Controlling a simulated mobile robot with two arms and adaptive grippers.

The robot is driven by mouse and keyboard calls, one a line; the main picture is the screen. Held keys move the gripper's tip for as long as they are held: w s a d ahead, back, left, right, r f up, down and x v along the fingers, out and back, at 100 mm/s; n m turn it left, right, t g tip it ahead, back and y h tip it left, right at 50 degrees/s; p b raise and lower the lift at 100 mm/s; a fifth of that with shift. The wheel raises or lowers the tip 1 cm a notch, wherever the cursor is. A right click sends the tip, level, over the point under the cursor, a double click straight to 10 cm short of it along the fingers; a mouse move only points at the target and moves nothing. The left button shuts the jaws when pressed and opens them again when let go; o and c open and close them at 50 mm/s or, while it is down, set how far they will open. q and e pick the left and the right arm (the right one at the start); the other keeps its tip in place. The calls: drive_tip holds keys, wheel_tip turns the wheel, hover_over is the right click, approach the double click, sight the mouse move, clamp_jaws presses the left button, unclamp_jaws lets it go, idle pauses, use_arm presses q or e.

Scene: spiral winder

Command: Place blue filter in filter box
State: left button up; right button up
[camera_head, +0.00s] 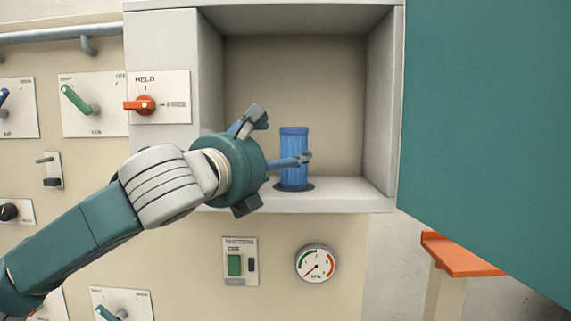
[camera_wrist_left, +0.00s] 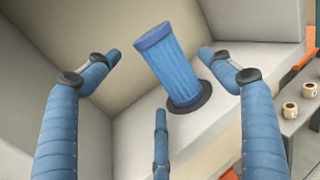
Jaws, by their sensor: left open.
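The blue filter (camera_head: 293,160) is a ribbed cylinder standing upright on a dark round base on the floor of the open grey filter box (camera_head: 330,195). It also shows in the left wrist view (camera_wrist_left: 175,68), with the dark base (camera_wrist_left: 192,97) under it. My left gripper (camera_head: 280,140) is open at the box's front, just left of the filter. In the left wrist view its blue fingers (camera_wrist_left: 162,85) are spread, with the filter beyond and between them. One finger passes close to the filter in the head view; I cannot tell whether it touches. My right gripper is not in view.
A red-orange switch (camera_head: 145,104) marked HELD sits left of the box. A green-knob panel (camera_head: 78,100) is further left. A pressure gauge (camera_head: 316,263) and a green switch (camera_head: 234,265) are below. A large teal panel (camera_head: 490,120) blocks the right side.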

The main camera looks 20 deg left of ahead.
use_arm(q)
drive_tip(key=s, duration=0.1)
drive_tip(key=s+b, duration=0.1)
drive_tip(key=s, duration=0.3)
drive_tip(key=shift+s+a+b, duration=0.25)
drive_tip(key=shift+a+b, duration=0.05)
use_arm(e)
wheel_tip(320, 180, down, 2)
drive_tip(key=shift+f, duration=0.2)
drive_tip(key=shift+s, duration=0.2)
